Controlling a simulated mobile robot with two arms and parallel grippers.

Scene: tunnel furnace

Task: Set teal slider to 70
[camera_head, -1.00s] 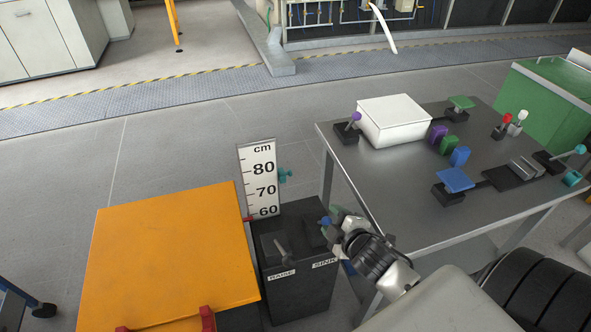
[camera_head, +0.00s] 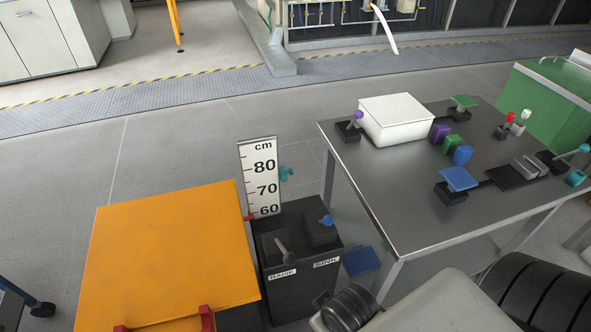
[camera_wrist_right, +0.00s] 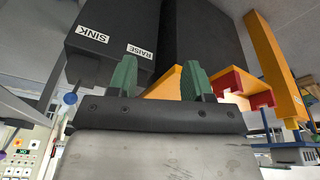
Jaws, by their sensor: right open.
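A teal slider (camera_head: 286,174) sits at the right edge of a white cm scale (camera_head: 262,182), at a height between the 70 and 80 marks, apparently nearer 80. A red pointer (camera_head: 248,217) is at the scale's left edge, near 60. Below stands a black control box (camera_head: 298,285) labelled RAISE and SINK, with a grey lever (camera_head: 284,245) and a blue-knobbed lever (camera_head: 327,220). My right gripper (camera_wrist_right: 160,78) is open and empty in the wrist view, with the box beyond its green fingers. In the head view only part of my right arm shows, low down. My left gripper is out of view.
An orange platform (camera_head: 170,250) with red brackets stands left of the box. A metal table (camera_head: 400,190) to the right carries a white box (camera_head: 398,120), coloured blocks and levers. A blue plate (camera_head: 361,261) is low by the table. Floor behind the scale is clear.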

